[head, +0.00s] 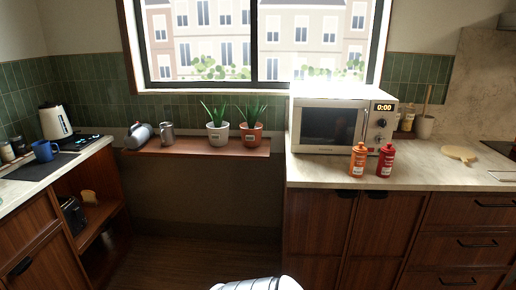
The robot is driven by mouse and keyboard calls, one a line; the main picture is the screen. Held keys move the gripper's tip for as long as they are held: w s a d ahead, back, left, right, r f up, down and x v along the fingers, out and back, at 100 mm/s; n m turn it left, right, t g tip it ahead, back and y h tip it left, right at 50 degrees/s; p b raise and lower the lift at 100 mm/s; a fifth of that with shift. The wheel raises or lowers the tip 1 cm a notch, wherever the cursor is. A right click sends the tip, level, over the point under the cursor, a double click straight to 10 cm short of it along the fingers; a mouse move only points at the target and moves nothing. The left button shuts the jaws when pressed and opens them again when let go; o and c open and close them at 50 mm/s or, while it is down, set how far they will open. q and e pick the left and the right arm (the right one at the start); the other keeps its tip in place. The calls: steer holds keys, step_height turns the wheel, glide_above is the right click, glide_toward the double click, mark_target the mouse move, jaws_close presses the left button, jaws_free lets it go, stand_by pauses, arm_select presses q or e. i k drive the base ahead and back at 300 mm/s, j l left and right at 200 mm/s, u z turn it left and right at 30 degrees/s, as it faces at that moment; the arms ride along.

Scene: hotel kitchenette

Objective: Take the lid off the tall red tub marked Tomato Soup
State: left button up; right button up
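A tall red tub (385,160) stands upright on the right counter, in front of the microwave's right end. It has a red top and a small pale label, too small to read. A similar orange tub (358,160) stands close to its left, with a pale label I also cannot read. Both tops appear to be on. Neither of my grippers is in view, so nothing of mine is seen near the tubs.
The microwave (329,126) stands just behind the tubs. A pale wooden board (460,153) lies to their right; the light counter (425,176) between is clear. A window shelf (190,148) holds potted plants, a flask and a cup. A kettle (55,122) and blue mug (44,151) stand left.

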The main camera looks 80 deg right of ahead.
mark_target(389, 148)
steer(key=z, duration=0.4)
steer(key=k+l+z, duration=0.1)
steer(key=z, duration=0.7)
steer(key=k+l+z, duration=0.1)
steer(key=z, duration=0.35)
